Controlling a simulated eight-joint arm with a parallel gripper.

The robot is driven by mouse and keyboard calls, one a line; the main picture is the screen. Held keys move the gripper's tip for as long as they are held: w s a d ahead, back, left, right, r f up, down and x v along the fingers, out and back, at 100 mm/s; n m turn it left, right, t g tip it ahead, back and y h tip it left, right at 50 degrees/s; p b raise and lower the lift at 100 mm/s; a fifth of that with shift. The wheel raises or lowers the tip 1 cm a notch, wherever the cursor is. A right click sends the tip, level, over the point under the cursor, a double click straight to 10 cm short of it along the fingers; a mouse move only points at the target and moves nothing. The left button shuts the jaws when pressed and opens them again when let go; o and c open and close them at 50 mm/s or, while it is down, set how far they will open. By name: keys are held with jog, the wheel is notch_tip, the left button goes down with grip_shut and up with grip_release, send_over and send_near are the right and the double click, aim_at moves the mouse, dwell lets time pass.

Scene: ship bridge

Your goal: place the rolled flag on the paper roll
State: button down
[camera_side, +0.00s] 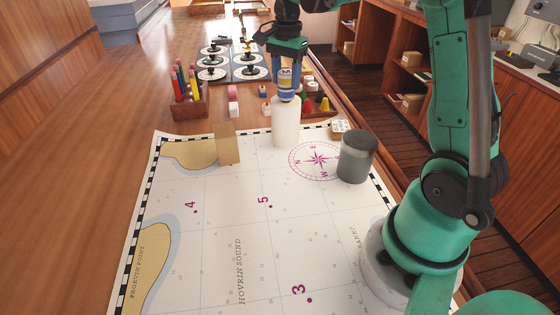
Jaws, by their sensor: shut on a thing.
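The paper roll (285,124) is a white upright cylinder standing near the far edge of the sea chart. My gripper (286,78) points down directly above it. It is shut on the rolled flag (286,90), a small blue roll with a pale and yellowish band. The flag's lower end is at the top of the paper roll; I cannot tell whether it touches or hangs just above. The fingers partly hide the flag.
A grey cylinder (357,157) stands on the chart (225,220) to the right. A tan card (227,144) and a wooden pencil box (188,104) are left. Behind are a board with dark round pieces (212,73) and coloured cones (324,104). The chart's front middle is clear.

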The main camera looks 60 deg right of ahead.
jog(key=shift+f, duration=0.25)
jog(key=shift+f, duration=0.15)
jog(key=shift+c, duration=1.5)
grip_release()
